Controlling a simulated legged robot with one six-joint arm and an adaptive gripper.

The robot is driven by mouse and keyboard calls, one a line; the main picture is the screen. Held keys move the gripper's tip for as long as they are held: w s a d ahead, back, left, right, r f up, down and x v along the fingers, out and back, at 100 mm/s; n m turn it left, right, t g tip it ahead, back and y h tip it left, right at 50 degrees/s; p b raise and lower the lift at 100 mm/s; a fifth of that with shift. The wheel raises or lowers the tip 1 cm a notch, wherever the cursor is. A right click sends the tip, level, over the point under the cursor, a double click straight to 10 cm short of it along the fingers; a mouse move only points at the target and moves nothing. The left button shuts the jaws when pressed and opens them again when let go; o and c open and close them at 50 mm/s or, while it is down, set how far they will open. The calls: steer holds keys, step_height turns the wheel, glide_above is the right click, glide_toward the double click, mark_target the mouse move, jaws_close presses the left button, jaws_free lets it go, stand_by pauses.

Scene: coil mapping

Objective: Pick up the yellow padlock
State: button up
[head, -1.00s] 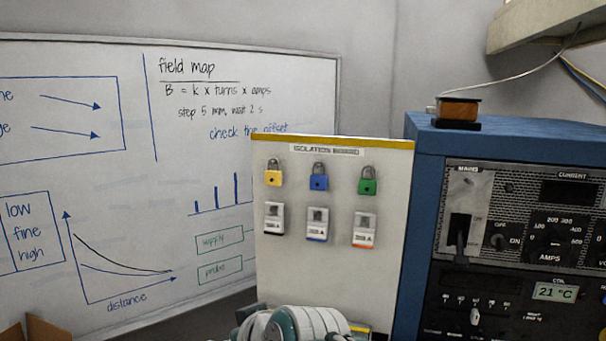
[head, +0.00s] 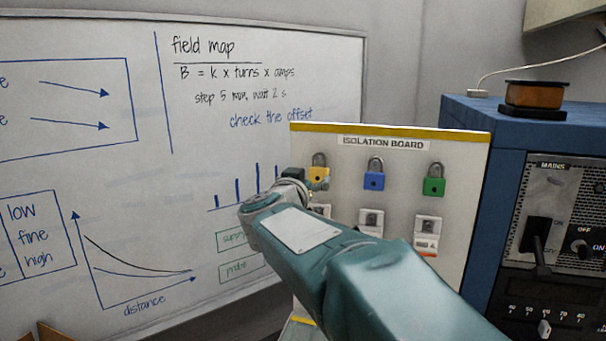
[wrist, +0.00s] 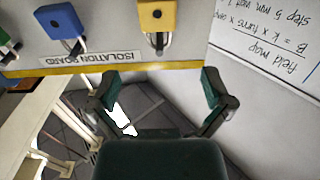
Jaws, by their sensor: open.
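The yellow padlock (head: 318,176) hangs in the top row of the isolation board (head: 465,215), left of the blue padlock (head: 374,178) and the green padlock (head: 433,182). My arm partly covers it in the head view. The wrist view is upside down and shows the yellow padlock (wrist: 158,16) at the top, its shackle pointing down in the picture. My gripper (wrist: 160,85) is open and empty, its two fingers spread below the padlock in that picture, on either side of its line. The fingers look apart from it.
Tags hang under the padlocks, such as the one under the green padlock (head: 427,235). A blue instrument cabinet (head: 470,112) with a mains switch stands right of the board. A whiteboard (head: 130,200) fills the wall at left.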

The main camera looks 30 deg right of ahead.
mark_target(317, 169)
steer(key=x, duration=0.9)
steer(key=shift+s+d+f, duration=0.1)
steer(key=shift+s+f, duration=0.1)
steer(key=shift+f, duration=0.15)
steer(key=shift+a, duration=0.25)
steer(key=shift+a+r, duration=0.1)
steer(key=shift+a, duration=0.05)
steer(key=c, duration=1.2)
steer(key=shift+c, duration=0.2)
